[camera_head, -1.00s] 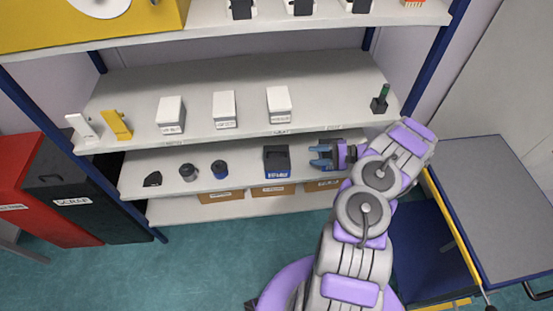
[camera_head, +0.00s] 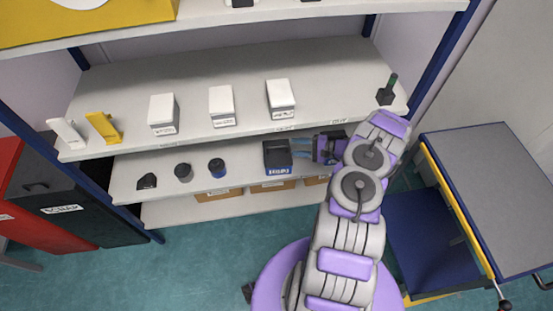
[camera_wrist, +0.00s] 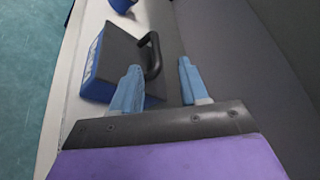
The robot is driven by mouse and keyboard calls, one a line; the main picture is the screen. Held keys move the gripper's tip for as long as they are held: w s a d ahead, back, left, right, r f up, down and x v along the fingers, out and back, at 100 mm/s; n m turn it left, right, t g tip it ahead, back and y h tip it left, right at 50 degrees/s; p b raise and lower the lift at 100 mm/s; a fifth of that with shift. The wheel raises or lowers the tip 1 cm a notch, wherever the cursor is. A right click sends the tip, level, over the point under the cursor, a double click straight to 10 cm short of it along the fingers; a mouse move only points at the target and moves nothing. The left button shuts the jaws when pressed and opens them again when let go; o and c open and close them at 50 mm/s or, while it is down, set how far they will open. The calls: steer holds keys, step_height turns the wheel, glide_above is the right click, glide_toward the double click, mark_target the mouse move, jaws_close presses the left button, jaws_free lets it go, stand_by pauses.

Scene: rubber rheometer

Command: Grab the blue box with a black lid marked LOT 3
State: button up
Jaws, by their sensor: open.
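The blue box with a black lid (camera_head: 277,157) stands on the lower grey shelf, right of a small blue-and-black pot. In the wrist view the box (camera_wrist: 112,62) shows its black lid with a black loop handle (camera_wrist: 152,55); the label on its blue side is too small to read. My gripper (camera_head: 298,152) is at the box's right side. In the wrist view my gripper (camera_wrist: 160,82) has its two blue fingers apart, one on each side of the handle's near end. Whether they touch the handle I cannot tell.
The shelf above (camera_head: 200,85) holds white boxes close overhead. Cardboard boxes (camera_head: 272,187) sit below. A grey-topped cart (camera_head: 480,190) stands right.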

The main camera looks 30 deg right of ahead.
mark_target(282, 147)
steer(key=shift+w+a+f, duration=0.35)
steer(key=shift+w+a, duration=0.1)
steer(key=shift+w, duration=0.15)
steer(key=shift+w+a+f+b, duration=0.15)
steer(key=shift+a+b, duration=0.05)
steer(key=shift+b, duration=0.15)
steer(key=x, duration=0.1)
steer(key=b+x, duration=0.1)
steer(key=x, duration=0.1)
steer(key=shift+a+f, duration=0.25)
steer(key=shift+a, duration=0.15)
steer(key=shift+w+a, duration=0.2)
steer(key=shift+a, duration=0.25)
steer(key=shift+d, duration=0.25)
steer(key=shift+c, duration=1.3)
steer(key=shift+a, duration=0.1)
jaws_close()
